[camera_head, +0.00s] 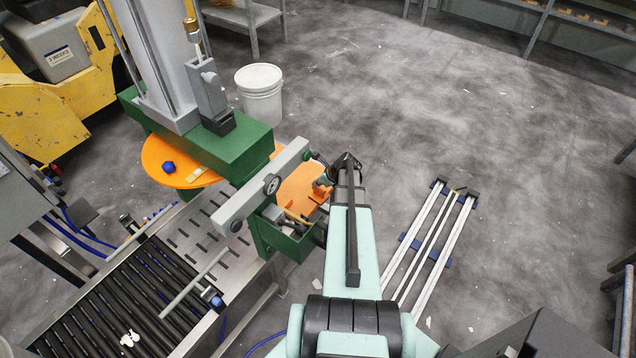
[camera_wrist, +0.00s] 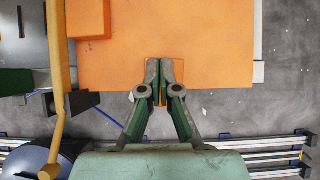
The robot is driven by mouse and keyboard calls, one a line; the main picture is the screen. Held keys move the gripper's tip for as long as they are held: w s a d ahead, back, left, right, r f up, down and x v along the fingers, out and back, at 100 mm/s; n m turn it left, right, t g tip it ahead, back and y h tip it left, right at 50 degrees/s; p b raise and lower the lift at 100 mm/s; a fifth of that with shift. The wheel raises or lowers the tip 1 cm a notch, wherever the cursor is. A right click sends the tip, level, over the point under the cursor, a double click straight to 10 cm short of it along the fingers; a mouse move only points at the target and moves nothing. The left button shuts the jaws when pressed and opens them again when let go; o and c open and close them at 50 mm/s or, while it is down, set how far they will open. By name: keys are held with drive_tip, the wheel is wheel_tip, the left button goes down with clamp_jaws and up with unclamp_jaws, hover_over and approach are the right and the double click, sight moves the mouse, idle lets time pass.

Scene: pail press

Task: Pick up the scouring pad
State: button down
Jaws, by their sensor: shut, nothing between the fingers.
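I cannot make out a scouring pad for certain in either view. My gripper (camera_wrist: 165,68) is shut and empty, with its fingertips together over the near edge of a flat orange plate (camera_wrist: 205,45) in the wrist view. A darker orange block (camera_wrist: 92,18) shows at the upper left of that plate; I cannot tell whether it is loose or part of the machine. In the head view the orange plate (camera_head: 299,194) lies beside the green press frame, and my arm partly hides its right side and the gripper's fingers.
The press with its green head (camera_head: 240,150) and a grey crossbar (camera_head: 262,186) stand left of my arm. A roller conveyor (camera_head: 130,300) is at the lower left. A white pail (camera_head: 260,92) stands behind. A yellow bent rod (camera_wrist: 58,100) runs left of my gripper.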

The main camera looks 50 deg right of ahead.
drive_tip(key=s+d+b, duration=0.1)
drive_tip(key=s+b, duration=0.1)
drive_tip(key=s, duration=0.8)
drive_tip(key=shift+s+d, duration=0.25)
drive_tip(key=shift+s, duration=0.1)
drive_tip(key=c, duration=1.6)
unclamp_jaws()
drive_tip(key=shift+s+r, duration=0.1)
drive_tip(key=shift+s, duration=0.25)
drive_tip(key=o, duration=0.6)
drive_tip(key=shift+s, duration=0.15)
drive_tip(key=shift+c, duration=0.2)
drive_tip(key=o, duration=1)
drive_tip(key=shift+d, duration=0.1)
drive_tip(key=shift+o, duration=0.2)
